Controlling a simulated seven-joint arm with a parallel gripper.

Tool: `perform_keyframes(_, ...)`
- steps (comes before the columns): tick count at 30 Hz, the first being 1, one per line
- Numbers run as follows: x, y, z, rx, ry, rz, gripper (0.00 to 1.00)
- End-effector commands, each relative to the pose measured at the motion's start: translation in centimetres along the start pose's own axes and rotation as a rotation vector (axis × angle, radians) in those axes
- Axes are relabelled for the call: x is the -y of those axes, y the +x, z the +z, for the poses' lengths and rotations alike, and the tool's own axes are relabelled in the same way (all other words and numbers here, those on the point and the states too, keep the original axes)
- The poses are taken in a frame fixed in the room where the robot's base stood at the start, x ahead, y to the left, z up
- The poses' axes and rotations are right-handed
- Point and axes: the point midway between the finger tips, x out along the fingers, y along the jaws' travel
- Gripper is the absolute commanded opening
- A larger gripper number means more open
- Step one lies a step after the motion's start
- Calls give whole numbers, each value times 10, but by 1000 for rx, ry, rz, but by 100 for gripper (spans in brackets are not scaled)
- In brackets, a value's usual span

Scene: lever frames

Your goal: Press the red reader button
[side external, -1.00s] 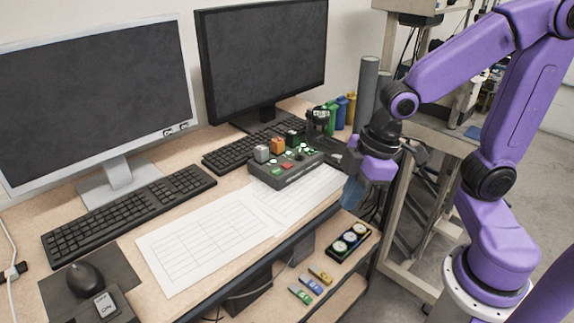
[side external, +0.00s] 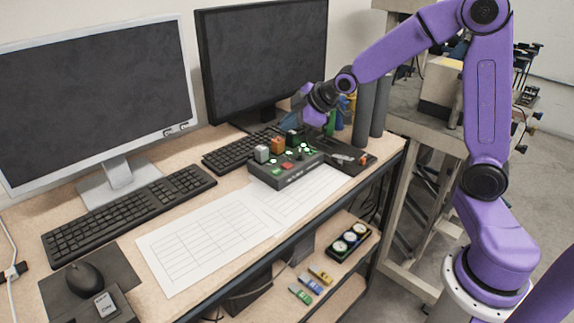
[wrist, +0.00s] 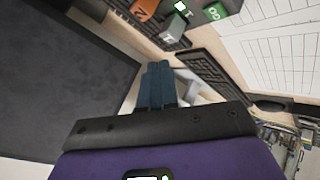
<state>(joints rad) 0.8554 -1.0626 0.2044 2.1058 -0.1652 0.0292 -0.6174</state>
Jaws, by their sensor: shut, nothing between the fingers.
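I cannot tell which of these the reader is. My gripper (side external: 318,120) is above and behind the control box, near the right monitor, apart from the red button; its fingertips are hard to make out there. In the wrist view, my blue-grey fingers (wrist: 156,83) are shut together and empty. I see no red button there.
A black keyboard (side external: 235,154) and monitor (side external: 265,60) lie behind. Dark cylinders (side external: 371,108) stand at right. Paper sheets (side external: 210,237) cover the desk front.

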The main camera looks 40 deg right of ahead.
Motion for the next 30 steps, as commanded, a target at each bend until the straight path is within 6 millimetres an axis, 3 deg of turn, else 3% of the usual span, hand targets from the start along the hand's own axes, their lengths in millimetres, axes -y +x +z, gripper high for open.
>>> perform_keyframes(11,4,4,2,2,0,-5,0)
perform_keyframes(30,40,53,39,4,1,-5,0)
